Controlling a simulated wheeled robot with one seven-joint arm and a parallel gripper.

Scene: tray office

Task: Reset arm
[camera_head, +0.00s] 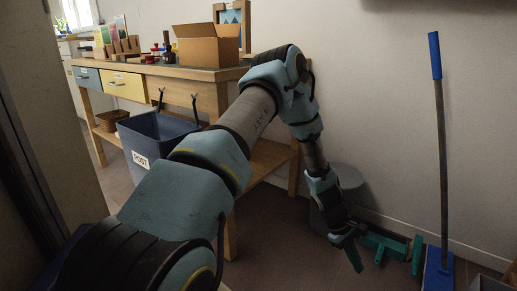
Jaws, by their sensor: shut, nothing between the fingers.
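My arm reaches from the lower left up and over to the right, then bends down toward the floor. My gripper (352,250) hangs at its end, pointing down, low in front of a grey round bin or stool (347,180). The gripper is shut and I see nothing held in it.
A wooden workbench (200,73) with drawers stands at the left, bearing an open cardboard box (207,45). A dark blue bin labelled POST (155,140) stands before it, partly behind my arm. Some floor is bare at centre.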

